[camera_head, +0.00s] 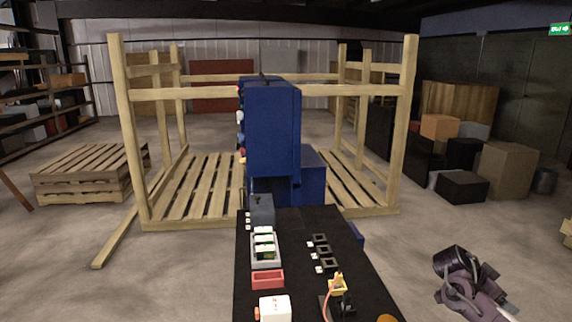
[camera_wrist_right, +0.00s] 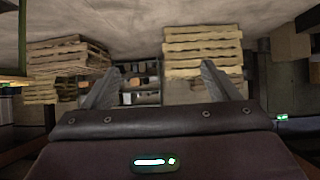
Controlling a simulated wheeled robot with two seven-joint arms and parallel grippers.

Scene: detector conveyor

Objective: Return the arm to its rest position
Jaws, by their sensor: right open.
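My right arm (camera_head: 468,285) shows at the lower right of the head view, to the right of the black conveyor table and apart from it. My right gripper (camera_wrist_right: 161,70) shows in the right wrist view with its two fingers spread wide. Nothing is between the fingers; they stand against a distant background of pallets and shelving. In the head view the fingers cannot be made out. My left arm and gripper are not in view.
The black table (camera_head: 299,222) holds a red tray (camera_head: 268,279), a white box (camera_head: 274,308), a yellow part (camera_head: 338,285) and several small pieces. A blue machine (camera_head: 271,130) stands behind, inside a wooden frame (camera_head: 133,150). Floor beside my right arm is clear; boxes (camera_head: 462,187) stand farther back.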

